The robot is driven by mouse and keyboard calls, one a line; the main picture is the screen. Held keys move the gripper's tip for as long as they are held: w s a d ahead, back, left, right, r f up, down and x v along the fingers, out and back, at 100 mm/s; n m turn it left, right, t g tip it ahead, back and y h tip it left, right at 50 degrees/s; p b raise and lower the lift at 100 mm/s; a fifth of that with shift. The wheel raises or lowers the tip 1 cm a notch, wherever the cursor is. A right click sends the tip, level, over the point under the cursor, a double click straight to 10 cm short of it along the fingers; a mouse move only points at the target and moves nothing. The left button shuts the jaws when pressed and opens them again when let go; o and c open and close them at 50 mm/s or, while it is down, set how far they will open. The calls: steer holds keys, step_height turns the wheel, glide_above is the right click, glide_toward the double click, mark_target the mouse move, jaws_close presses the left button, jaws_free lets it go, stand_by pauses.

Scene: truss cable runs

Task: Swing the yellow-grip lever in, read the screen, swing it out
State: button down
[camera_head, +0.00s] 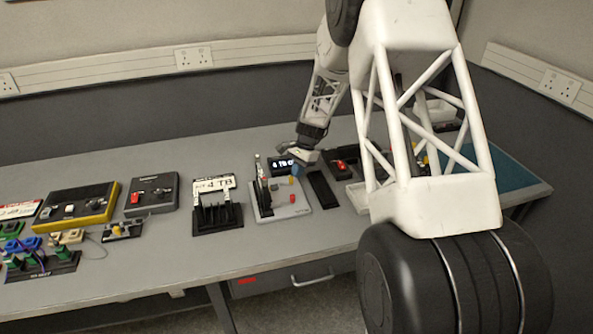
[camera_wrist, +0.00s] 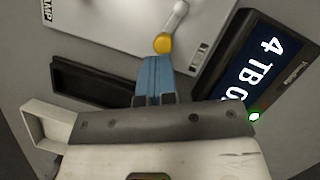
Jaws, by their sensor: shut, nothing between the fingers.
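The lever with a yellow grip (camera_wrist: 163,43) shows in the wrist view as a pale metal arm on a light panel (camera_wrist: 105,25). In the head view the yellow grip (camera_head: 292,180) sits at the panel's right side. My gripper (camera_wrist: 154,62) is shut and empty, its blue fingertips just beside the yellow grip; I cannot tell if they touch. In the head view my gripper (camera_head: 296,170) is over the panel's back right. The screen (camera_wrist: 263,62) shows white characters starting "4 TB"; the rest is partly cut off by my gripper. The screen (camera_head: 284,164) is also lit in the head view.
The panel (camera_head: 290,211) also carries red knobs and an upright black-and-silver part. A dark tray (camera_head: 321,190) lies to its right. My arm hides much of the right side.

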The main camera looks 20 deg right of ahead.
steer(key=shift+s+a+m+t, duration=0.1)
steer(key=shift+s+m+t, duration=0.3)
steer(key=shift+m, duration=0.4)
steer(key=shift+s+m+t, duration=0.2)
steer(key=shift+s+m, duration=0.25)
steer(key=shift+m, duration=0.35)
steer(key=shift+f, duration=0.1)
steer(key=shift+a, duration=0.15)
